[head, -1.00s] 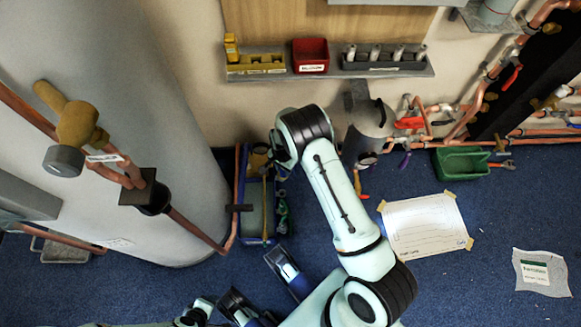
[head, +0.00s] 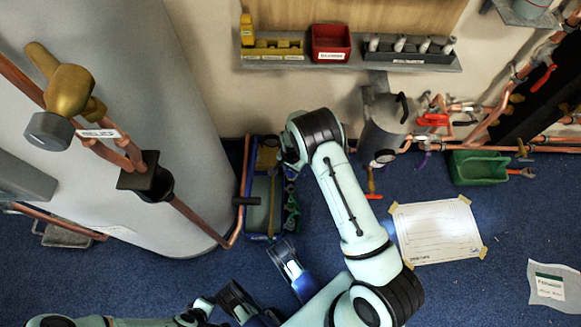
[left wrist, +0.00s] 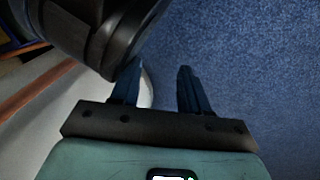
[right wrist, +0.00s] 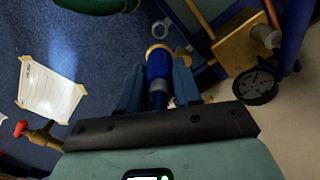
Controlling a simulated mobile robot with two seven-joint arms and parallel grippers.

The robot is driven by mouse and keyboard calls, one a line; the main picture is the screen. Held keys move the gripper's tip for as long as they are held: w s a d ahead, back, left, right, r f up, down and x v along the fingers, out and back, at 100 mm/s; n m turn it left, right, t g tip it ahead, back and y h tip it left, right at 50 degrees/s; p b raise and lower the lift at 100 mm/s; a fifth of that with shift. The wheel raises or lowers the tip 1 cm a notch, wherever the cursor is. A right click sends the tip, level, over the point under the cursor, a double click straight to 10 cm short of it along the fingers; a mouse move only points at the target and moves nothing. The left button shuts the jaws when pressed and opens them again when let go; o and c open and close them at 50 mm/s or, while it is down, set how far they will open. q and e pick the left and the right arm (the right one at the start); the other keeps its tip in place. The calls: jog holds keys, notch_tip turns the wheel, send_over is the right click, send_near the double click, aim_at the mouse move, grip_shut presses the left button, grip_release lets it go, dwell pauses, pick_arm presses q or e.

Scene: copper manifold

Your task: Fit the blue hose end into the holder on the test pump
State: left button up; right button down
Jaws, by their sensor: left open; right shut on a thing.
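My right gripper (right wrist: 158,78) is shut on the blue hose end (right wrist: 157,66), whose brass-coloured tip points away from my wrist. A small pale ring (right wrist: 160,28) shows just beyond the tip; I cannot tell whether it is the holder or whether they touch. The test pump (right wrist: 235,48), with a brass block and a dark round gauge, is at the upper right of the right wrist view. In the head view its blue trough (head: 262,205) stands beside the tank, and my right arm hides the gripper and hose end. My left gripper (left wrist: 155,85) is open and empty above the carpet.
A large grey tank (head: 150,215) with copper pipes stands left of the pump. A grey canister (head: 384,125) and a green tray (head: 478,168) stand to the right. A taped paper sheet (head: 437,230) lies on the blue carpet. A shelf (head: 350,68) with bins runs along the wall.

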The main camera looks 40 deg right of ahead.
aim_at(291, 178)
notch_tip(291, 178, down, 3)
jog(key=shift+f+b, duration=0.1)
jog(key=shift+b, duration=0.9)
notch_tip(291, 178, down, 3)
jog(key=shift+r+b, duration=0.2)
jog(key=shift+b, duration=0.95)
jog(key=shift+f, duration=0.25)
pick_arm(q)
jog(key=s+a+f+g, duration=0.1)
jog(key=s+f+g, duration=0.2)
jog(key=s+f, duration=0.2)
jog(key=shift+s+f+n, duration=0.25)
jog(key=shift+s+n, duration=0.05)
jog(key=shift+s, duration=1.55)
pick_arm(e)
jog(key=shift+f, duration=0.7)
jog(key=shift+f, duration=0.3)
jog(key=shift+f, duration=1.2)
jog(key=shift+f, duration=0.7)
jog(key=c, duration=0.7)
grip_release()
